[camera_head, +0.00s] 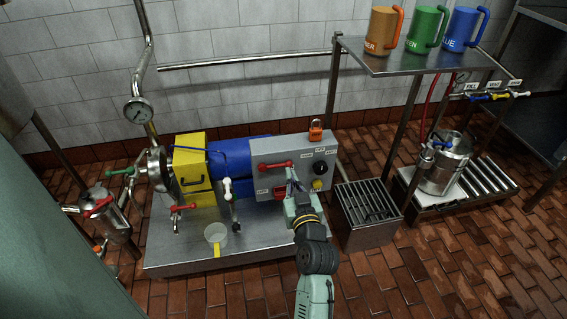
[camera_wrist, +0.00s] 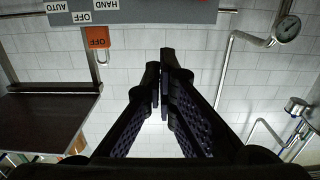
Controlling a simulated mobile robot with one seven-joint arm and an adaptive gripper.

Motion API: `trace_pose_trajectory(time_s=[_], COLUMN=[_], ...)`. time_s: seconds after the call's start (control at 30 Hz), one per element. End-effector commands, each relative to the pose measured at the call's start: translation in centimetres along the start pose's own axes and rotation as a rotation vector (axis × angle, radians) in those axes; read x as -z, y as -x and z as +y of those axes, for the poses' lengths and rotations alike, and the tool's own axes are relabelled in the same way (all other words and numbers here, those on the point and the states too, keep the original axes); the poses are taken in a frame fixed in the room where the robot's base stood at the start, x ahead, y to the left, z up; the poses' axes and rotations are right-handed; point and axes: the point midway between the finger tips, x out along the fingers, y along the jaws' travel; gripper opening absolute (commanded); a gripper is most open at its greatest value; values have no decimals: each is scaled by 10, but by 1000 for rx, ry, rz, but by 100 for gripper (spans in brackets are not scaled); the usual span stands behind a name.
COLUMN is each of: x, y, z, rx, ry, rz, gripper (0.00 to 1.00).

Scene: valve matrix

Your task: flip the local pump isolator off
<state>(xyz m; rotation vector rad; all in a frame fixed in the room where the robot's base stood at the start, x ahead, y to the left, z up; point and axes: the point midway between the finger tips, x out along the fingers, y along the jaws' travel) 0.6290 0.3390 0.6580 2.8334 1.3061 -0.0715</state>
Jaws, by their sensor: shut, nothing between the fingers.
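The grey control box (camera_head: 262,152) stands on the metal skid in the head view. A red lever (camera_head: 275,164) lies roughly level across its upper left face; I take it to be the isolator handle. Small labels sit near it, too small to read surely. My gripper (camera_head: 291,178) is shut and empty, just in front of the box, right of and below the lever's right end. Contact with the box cannot be told. The wrist view is upside down: the shut fingers (camera_wrist: 163,85) point past the box edge (camera_wrist: 150,12), and the lever is not clearly seen.
An orange padlock (camera_head: 315,131) stands on the box. A black knob (camera_head: 320,168) and yellow button (camera_head: 317,184) are on its right face. A slatted metal bin (camera_head: 368,212) stands right.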

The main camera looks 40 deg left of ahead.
Motion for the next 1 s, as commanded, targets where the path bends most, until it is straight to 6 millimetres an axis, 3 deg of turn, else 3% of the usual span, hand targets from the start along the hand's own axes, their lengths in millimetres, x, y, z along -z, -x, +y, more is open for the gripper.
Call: trace_pose_trajectory(time_s=[0.17,0.57,0.7,1.0], x=[3,4,-21,-38], y=[-17,-100,-105,-109], z=[0,-1,-1,0], rx=[2,2,1,0], ry=[1,1,-2,0], rz=[1,1,-2,2], gripper=[0,0,0,0])
